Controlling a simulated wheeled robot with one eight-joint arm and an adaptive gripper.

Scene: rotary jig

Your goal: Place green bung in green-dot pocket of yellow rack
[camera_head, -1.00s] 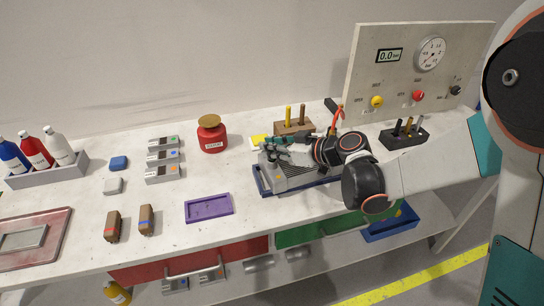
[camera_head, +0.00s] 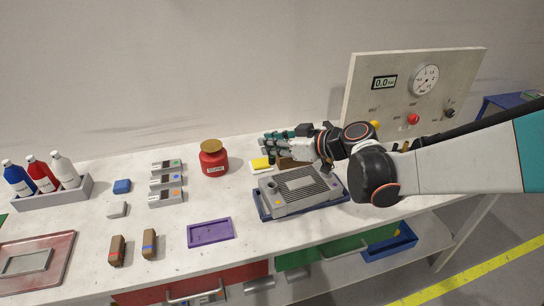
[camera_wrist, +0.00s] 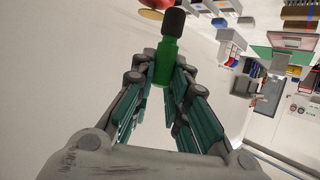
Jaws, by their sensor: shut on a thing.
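In the wrist view, my gripper (camera_wrist: 165,78) is shut on a green bung (camera_wrist: 165,62) with a black end (camera_wrist: 173,22). In the head view, my gripper (camera_head: 272,145) is above the back of the bench, beyond the grey ribbed device and right of the red jar. The bung cannot be made out there.
The grey ribbed device (camera_head: 298,188) sits in a blue tray (camera_head: 262,210). A red jar (camera_head: 213,162) stands to the left of my gripper. A gauge panel (camera_head: 455,75) rises at the right. A purple tray (camera_head: 210,233) lies in front, with bare bench around it.

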